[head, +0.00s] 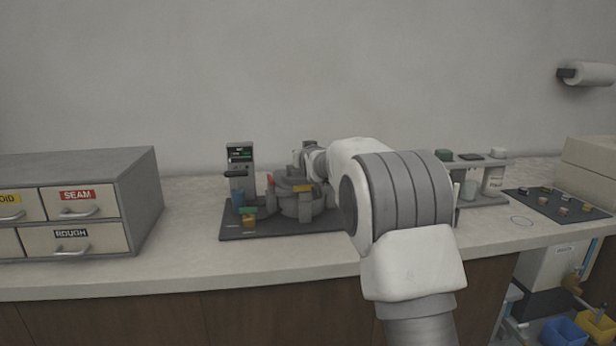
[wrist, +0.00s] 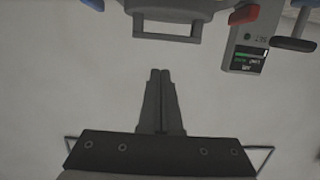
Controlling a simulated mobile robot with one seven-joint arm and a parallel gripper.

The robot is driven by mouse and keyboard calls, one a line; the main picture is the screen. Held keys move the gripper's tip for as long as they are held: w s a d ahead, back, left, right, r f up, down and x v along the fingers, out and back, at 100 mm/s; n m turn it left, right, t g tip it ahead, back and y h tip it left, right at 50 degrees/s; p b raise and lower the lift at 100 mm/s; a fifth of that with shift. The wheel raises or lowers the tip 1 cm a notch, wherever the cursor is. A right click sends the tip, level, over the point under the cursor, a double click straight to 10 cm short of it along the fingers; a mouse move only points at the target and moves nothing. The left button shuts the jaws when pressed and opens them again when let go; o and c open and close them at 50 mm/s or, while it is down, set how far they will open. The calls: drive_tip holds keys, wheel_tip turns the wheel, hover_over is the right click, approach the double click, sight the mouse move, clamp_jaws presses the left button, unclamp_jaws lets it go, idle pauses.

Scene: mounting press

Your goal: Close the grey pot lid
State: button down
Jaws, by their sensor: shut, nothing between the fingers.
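The grey pot (head: 298,207) stands on a dark base plate in the middle of the counter in the head view. My arm hides part of this area, and I cannot clearly make out the lid or its angle there. In the wrist view a grey loop handle (wrist: 167,36), seemingly on the lid, shows at the top edge. My gripper (wrist: 160,72) has its two dark fingers together with nothing between them. The fingertips are apart from the handle, below it in the picture. In the head view my gripper is mostly hidden behind my arm.
A display unit (head: 240,158) stands behind left on the base plate (head: 235,232); it also shows in the wrist view (wrist: 248,50). A drawer cabinet (head: 150,190) is at left. A small rack (head: 480,163) and a dark mat (head: 545,203) are at right. Counter between cabinet and plate is clear.

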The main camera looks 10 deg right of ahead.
drive_tip(key=s+f, duration=0.5)
drive_tip(key=s, duration=0.2)
drive_tip(key=s+r+g, duration=0.2)
drive_tip(key=s+g, duration=0.3)
drive_tip(key=s, duration=1.7)
drive_tip(key=s+f+g+p, duration=0.1)
drive_tip(key=s+f+g, duration=0.2)
drive_tip(key=s, duration=1)
drive_tip(key=s+f+g, duration=0.2)
drive_tip(key=s+f, duration=0.1)
drive_tip(key=s, duration=1.1)
wheel_tip(320, 180, up, 21)
drive_tip(key=p, duration=2.1)
drive_tip(key=shift+w+d, duration=0.35)
